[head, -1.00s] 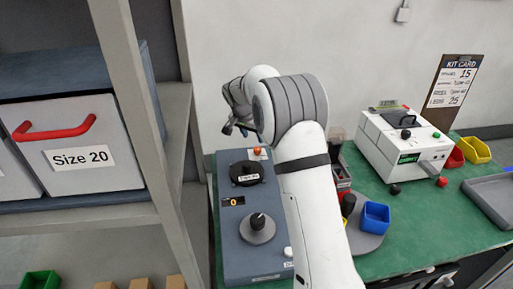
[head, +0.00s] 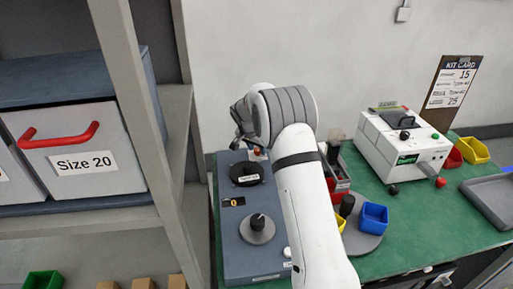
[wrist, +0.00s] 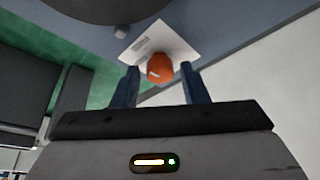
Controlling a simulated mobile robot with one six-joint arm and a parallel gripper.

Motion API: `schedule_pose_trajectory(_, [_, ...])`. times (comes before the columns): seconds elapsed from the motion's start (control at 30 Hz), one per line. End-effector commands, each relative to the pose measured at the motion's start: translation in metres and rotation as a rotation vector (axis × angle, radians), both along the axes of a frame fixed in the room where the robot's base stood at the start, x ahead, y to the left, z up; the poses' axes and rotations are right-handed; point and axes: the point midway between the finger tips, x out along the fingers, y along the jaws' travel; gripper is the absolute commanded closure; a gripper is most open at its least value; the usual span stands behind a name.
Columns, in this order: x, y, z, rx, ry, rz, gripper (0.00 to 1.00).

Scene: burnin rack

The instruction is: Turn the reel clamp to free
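A blue-grey machine (head: 232,255) stands on the green bench, with a round black disc (head: 246,173) and a black-topped grey dial (head: 257,230) on its top. An orange knob (head: 258,153) sits on a white plate at its far end; which part is the reel clamp I cannot read. In the wrist view the orange knob (wrist: 159,68) lies between the two blue fingers of my gripper (wrist: 159,78), with gaps on both sides. My gripper (head: 240,139) is open above the machine's far end. My wrist partly hides it in the head view.
A white tester (head: 400,145), a blue bin (head: 373,217), a red bin (head: 338,184) and a grey tray (head: 490,195) are at right. A wall is behind.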

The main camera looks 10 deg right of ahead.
Motion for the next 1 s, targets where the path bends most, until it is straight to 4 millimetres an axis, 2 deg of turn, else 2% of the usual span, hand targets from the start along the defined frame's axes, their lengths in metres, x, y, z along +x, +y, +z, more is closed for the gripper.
schedule_pose_trajectory(0.07, [-0.0001, 0.0, 0.0002, 0.0, 0.0, 0.0, 0.67])
schedule_pose_trajectory(0.43, [0.0, 0.0, 0.0003, 0.0, 0.0, 0.0, 0.96])
schedule_pose_trajectory(0.73, [0.0013, 0.0007, -0.0038, 0.0, -0.002, -0.066, 0.96])
schedule_pose_trajectory(1.0, [0.0011, 0.0005, 0.0011, 0.001, -0.002, -0.098, 0.96])
